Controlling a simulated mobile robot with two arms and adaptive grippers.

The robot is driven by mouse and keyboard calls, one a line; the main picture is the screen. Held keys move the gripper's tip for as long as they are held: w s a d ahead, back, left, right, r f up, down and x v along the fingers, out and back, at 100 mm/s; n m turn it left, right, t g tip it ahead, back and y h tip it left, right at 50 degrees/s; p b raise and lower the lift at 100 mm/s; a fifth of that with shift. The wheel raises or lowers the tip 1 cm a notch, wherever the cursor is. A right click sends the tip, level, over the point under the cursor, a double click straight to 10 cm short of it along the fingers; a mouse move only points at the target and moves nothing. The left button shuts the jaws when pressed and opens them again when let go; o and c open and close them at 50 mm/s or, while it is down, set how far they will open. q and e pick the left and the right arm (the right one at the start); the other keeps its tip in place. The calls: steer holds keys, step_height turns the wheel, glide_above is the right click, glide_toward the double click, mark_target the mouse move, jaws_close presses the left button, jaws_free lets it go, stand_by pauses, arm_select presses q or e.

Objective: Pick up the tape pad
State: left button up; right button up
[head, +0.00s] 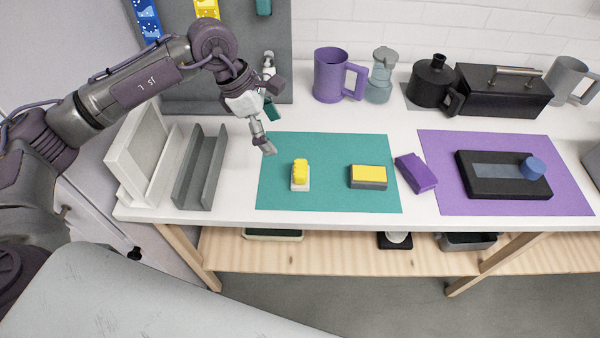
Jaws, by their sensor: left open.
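A flat block with a yellow top and dark grey base (368,176) lies on the right part of the teal mat (335,200); it looks most like the tape pad, but I cannot be sure. A small yellow piece on a whitish base (300,174) stands on the left part of the mat. A purple block (416,172) lies tilted at the mat's right edge. My left gripper (271,118) is open above the mat's back left corner, apart from these things. A small teal item shows by its fingers; I cannot tell whether it is behind them. My right gripper is out of view.
A grey channel-shaped holder (200,170) and a white stand (140,160) are at the left. A purple mug (330,75), glass jar, black jug and black box line the back. A black device (490,185) sits on a purple mat (450,203). The teal mat's middle is clear.

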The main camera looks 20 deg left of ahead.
mark_target(299, 167)
arm_select(q)
steer(key=p+x, duration=0.2)
steer(key=x, duration=0.6)
steer(key=shift+d, duration=0.1)
steer(key=p+x, duration=0.1)
steer(key=x, duration=0.1)
steer(key=d+p+x, duration=0.1)
steer(key=p+x, duration=0.1)
steer(key=shift+d+f, duration=0.1)
steer(key=shift+f, duration=0.05)
steer(key=shift+w+d+f, duration=0.1)
steer(key=shift+f, duration=0.25)
steer(key=c, duration=1.3)
steer(key=shift+o, duration=0.2)
steer(key=shift+r, duration=0.1)
